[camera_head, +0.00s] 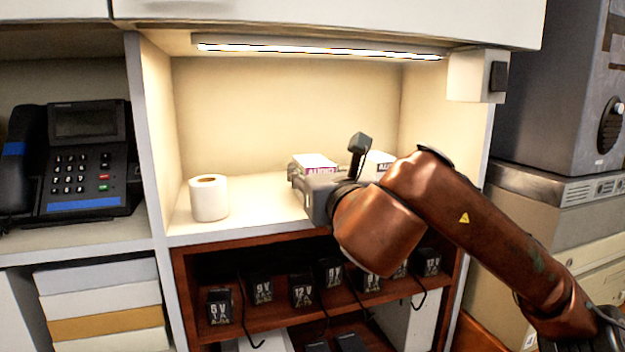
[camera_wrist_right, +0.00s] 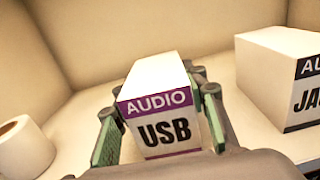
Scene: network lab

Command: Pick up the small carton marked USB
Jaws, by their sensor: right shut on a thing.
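The small white carton marked USB (camera_wrist_right: 162,110), with a purple AUDIO band, stands between the green-padded fingers of my right gripper (camera_wrist_right: 160,130) in the right wrist view. The gripper is shut on it, one finger on each side. In the head view the carton (camera_head: 316,163) shows only its upper part in the lit shelf niche, and my right gripper (camera_head: 318,196) hides the rest. I cannot tell whether the carton touches the shelf. My left gripper is not in view.
A second carton marked AUDIO and JA (camera_wrist_right: 275,75) stands close on the right. A white paper roll (camera_head: 208,198) stands on the shelf at the left. Black power adapters (camera_head: 301,290) line the wooden shelf below. A desk phone (camera_head: 80,160) sits farther left.

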